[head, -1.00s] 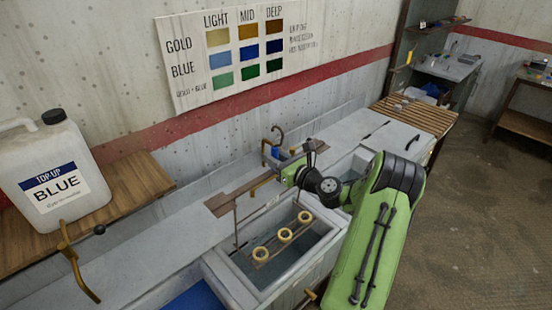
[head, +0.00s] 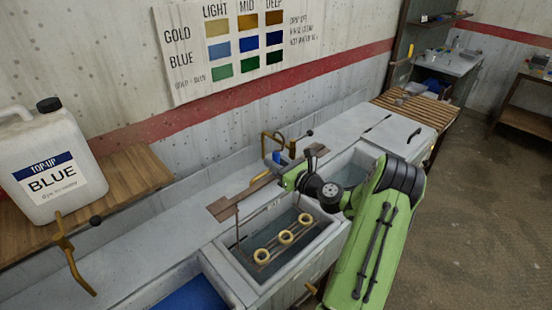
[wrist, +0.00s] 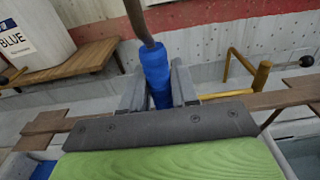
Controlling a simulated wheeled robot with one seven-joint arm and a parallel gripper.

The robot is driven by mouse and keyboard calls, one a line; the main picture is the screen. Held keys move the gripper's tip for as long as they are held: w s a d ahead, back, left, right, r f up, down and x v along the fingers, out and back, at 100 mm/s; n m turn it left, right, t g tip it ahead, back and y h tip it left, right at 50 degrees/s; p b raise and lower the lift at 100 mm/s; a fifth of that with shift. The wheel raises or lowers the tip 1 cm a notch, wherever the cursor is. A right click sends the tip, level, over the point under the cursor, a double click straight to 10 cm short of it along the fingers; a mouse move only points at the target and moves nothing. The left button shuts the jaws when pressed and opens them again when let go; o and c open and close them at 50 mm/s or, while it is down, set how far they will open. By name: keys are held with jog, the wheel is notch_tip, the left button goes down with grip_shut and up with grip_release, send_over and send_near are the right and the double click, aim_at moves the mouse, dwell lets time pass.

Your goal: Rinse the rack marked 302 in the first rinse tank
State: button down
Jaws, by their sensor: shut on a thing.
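My gripper (wrist: 158,92) is shut on a blue grip (wrist: 156,72) with a dark hooked rod above it. The rack's brown top bar (head: 228,203) spans the tank below my gripper, and also shows in the wrist view (wrist: 285,98). The rings are inside the outline of the grey tank (head: 238,272), beside the blue tank. I cannot tell whether they are under liquid. No 302 marking is readable.
A blue-filled tank (head: 190,296) is at the near left. Another basin (head: 352,168) lies to the right. A brass tap (head: 268,142) stands behind the rack, another (head: 68,255) at left. A "TOP-UP BLUE" jug (head: 50,165) stands on a wooden shelf.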

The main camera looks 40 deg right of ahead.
notch_tip(320, 180, down, 12)
jog(key=b, duration=0.7)
jog(key=shift+s, duration=0.8)
jog(key=shift+w+p, duration=0.65)
jog(key=shift+w, duration=1)
jog(key=shift+r, duration=0.15)
dwell(1.1)
